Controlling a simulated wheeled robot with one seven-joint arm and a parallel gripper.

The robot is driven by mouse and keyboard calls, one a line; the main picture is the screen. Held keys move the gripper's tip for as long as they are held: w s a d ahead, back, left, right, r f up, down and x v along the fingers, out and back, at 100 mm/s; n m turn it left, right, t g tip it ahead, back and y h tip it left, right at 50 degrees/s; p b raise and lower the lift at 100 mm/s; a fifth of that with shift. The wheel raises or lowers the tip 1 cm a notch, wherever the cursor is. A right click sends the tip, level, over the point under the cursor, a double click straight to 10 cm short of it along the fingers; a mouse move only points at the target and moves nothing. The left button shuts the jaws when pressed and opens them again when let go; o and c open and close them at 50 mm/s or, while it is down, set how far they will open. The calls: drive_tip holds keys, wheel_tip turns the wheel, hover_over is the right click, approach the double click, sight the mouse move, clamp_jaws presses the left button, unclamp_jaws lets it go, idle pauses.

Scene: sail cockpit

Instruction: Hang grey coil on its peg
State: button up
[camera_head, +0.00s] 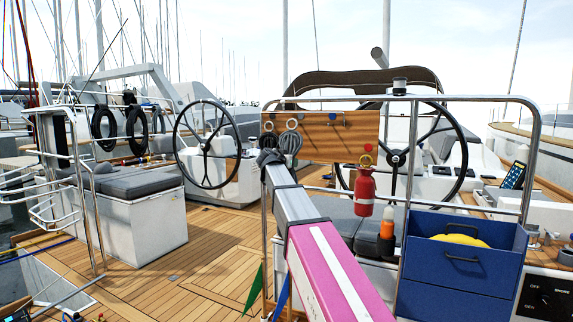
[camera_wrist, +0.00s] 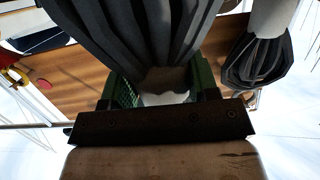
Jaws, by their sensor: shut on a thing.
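The grey coil (camera_wrist: 150,30) fills the top middle of the wrist view, with a pale patch between my fingers. My gripper (camera_wrist: 160,90) is shut on it, a green finger at each side. In the head view the grey coil (camera_head: 290,143) shows in front of the wooden board (camera_head: 340,134), below a white ring. My arm partly covers that spot. Whether the coil touches a peg is hidden.
A second dark coil (camera_wrist: 258,62) with a white top hangs close beside the held one. A red extinguisher (camera_head: 365,190) is below the board. A blue box (camera_head: 460,275) with something yellow stands at right. A steering wheel (camera_head: 205,142) is behind left.

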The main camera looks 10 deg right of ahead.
drive_tip(key=shift+x, duration=3)
